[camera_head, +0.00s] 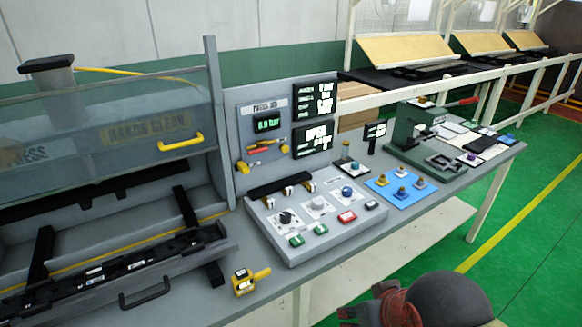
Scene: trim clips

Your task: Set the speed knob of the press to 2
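The press's control box (330,227) stands on the bench in the middle of the view. On its sloped top are a black knob (286,217), a pale knob (318,203) and a blue knob (347,192), each on a white plate. The labels and dial numbers are too small to read, so I cannot tell which is the speed knob or its setting. My gripper (352,315) shows partly at the bottom edge, dark and red, in front of the bench and apart from the box. Its fingers are partly cut off, and their opening is unclear.
Behind stand displays (314,118). Left is the press with a clear guard (110,120). A yellow device (246,281) sits at the bench front; a blue mat (415,196) lies right.

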